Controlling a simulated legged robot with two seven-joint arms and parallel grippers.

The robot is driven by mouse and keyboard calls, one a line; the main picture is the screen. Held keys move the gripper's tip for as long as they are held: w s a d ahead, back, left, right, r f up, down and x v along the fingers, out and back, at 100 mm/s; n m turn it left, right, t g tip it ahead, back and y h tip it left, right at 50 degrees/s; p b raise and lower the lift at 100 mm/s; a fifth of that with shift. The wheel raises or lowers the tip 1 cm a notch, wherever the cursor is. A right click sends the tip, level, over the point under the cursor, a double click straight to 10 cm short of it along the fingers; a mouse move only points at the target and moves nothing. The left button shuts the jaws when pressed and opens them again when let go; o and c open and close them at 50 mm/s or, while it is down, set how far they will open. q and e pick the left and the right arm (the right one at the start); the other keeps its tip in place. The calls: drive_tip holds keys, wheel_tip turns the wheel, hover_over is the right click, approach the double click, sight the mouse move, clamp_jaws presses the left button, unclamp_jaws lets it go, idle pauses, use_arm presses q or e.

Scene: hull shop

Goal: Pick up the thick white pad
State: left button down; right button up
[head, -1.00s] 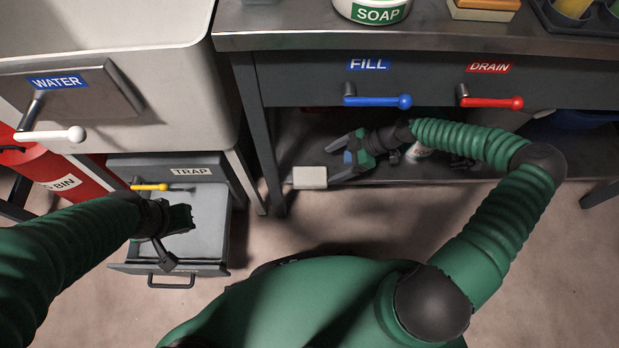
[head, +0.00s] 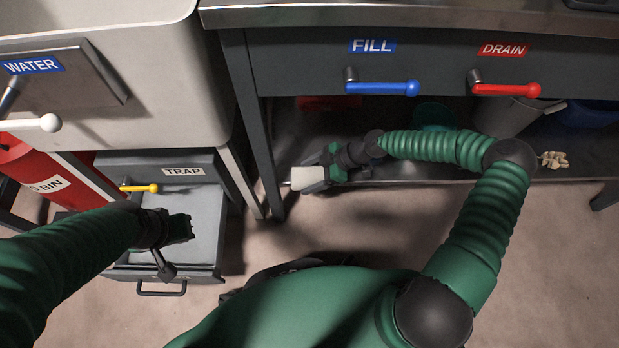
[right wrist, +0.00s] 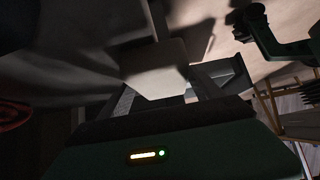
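The thick white pad (head: 307,177) is a pale block at the front edge of the low shelf under the metal bench. My right gripper (head: 318,174) reaches it from the right, with its fingers around the pad. In the right wrist view the pad (right wrist: 158,68) shows between the two spread fingers (right wrist: 166,88). Whether both fingers press on it is too dark to tell. My left gripper (head: 177,248) is open and empty above the grey trap drawer.
The trap drawer (head: 205,206) stands open at the left, below the pale tub (head: 175,100). The blue fill handle (head: 385,88) and red drain handle (head: 507,90) hang above my right arm. A grey bucket (head: 507,118) stands on the shelf (head: 455,172).

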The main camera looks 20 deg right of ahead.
drive_tip(key=shift+s+a+f, duration=0.1)
drive_tip(key=shift+s, duration=0.1)
drive_tip(key=c, duration=1)
drive_tip(key=shift+o, duration=0.2)
